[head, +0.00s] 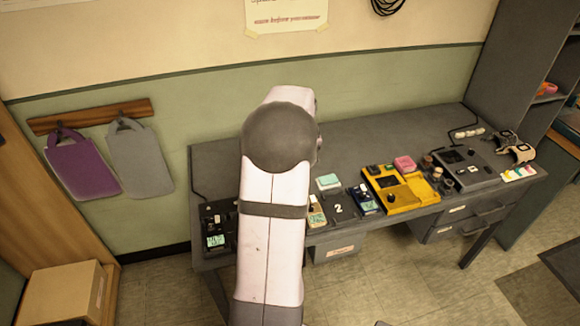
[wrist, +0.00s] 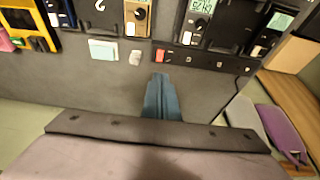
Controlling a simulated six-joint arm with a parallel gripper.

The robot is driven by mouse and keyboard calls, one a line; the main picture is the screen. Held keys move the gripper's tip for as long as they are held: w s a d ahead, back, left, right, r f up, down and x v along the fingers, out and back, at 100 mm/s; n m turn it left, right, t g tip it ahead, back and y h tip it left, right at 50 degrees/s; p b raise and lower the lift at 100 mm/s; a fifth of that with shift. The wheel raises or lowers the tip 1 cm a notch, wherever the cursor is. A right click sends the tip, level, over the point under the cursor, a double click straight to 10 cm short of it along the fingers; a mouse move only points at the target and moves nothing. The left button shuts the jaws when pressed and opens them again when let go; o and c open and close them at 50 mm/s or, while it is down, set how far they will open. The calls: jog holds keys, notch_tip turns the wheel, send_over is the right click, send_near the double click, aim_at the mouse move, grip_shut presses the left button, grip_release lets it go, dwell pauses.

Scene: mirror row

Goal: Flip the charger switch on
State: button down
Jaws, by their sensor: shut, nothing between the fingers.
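A black unit with greenish displays and dials, probably the charger (head: 218,222), stands at the left end of the bench in the head view, partly hidden by my arm. In the wrist view a dark unit (wrist: 205,42) with a display and a black knob is at the top, right of centre. A strip along its near edge carries a small red piece (wrist: 160,54) and several pale marks; I cannot tell which is the switch or how it is set. My gripper (wrist: 160,77) is shut and empty, its tips appearing just short of the red piece. My arm hides the gripper in the head view.
A pale cyan block (wrist: 103,50) and a small whitish piece (wrist: 135,58) lie beside the strip. A yellow device (head: 395,190) and a dark panel (head: 466,168) stand farther right on the grey bench (head: 380,132). Purple (head: 84,168) and grey (head: 140,160) bags hang on the wall.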

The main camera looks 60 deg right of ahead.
dwell(0.4)
jog(key=b, duration=0.1)
jog(key=w+d+b, duration=0.1)
jog(key=b, duration=0.1)
jog(key=shift+r, duration=0.25)
jog(key=shift+f, duration=0.1)
jog(key=p+x, duration=0.3)
jog(key=x, duration=0.9)
jog(key=shift+s+a+f+p, duration=0.1)
jog(key=shift+f+p, duration=0.1)
jog(key=shift+p, duration=0.2)
jog(key=shift+f, duration=0.75)
